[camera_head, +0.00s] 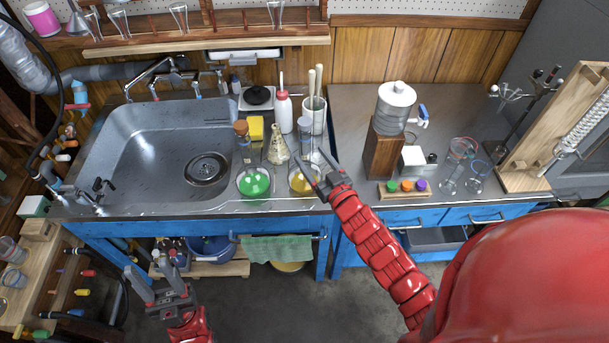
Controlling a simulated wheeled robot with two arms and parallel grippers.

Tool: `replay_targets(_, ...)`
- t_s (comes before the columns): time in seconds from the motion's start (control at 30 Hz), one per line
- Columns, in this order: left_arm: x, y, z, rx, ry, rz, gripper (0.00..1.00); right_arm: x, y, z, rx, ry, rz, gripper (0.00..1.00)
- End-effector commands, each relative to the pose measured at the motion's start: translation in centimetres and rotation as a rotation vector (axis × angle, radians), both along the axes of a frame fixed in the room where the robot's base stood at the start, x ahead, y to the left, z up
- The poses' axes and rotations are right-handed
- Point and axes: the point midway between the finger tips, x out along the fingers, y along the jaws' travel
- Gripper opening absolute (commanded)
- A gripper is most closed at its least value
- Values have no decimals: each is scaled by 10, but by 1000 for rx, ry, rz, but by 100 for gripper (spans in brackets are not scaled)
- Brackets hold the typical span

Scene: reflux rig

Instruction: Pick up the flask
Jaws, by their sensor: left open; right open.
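Several glass vessels could be the flask. One with green liquid (255,183) and one with yellow liquid (301,181) stand at the front of the counter, right of the sink. A conical flask (278,152) stands behind them. Two clear round flasks (448,186) (475,184) are on the right counter. My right gripper (313,163) is open, its fingers over the right side of the yellow-liquid vessel and partly hiding it; I cannot tell whether they touch. My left gripper (158,282) is open and empty, low in front of the counter.
The steel sink (130,165) is at left. A white bottle (284,112) and a beaker of rods (313,116) stand behind the vessels. A wooden block with a dispenser (396,108) stands right of them. A wooden rack with colored stoppers (405,187) is near the front edge.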

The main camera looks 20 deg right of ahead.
Motion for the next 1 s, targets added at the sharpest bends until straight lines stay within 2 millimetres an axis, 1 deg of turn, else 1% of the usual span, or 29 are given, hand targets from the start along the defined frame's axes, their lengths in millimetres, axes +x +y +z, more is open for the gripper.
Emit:
replay_targets(0.03,0,0,2,0,0,0,50,7,2,3,0,-3,2,74)
replay_targets(0.27,0,0,6,0,0,0,50,24,6,3,-1,1,1,74)
replay_targets(0.4,0,0,15,0,0,0,50,47,15,10,1,-2,3,74)
replay_targets(0.5,0,0,16,0,0,0,50,58,15,6,-1,0,0,74)
replay_targets(0.63,0,0,16,0,0,0,50,66,17,6,-1,-2,1,74)
replay_targets(0.83,0,0,16,0,0,0,50,66,17,5,-1,-1,0,74)
replay_targets(0.87,0,0,16,0,0,0,50,66,17,5,-1,-1,0,73)
replay_targets(1.0,0,0,16,0,0,0,50,66,17,5,-1,-1,0,48)
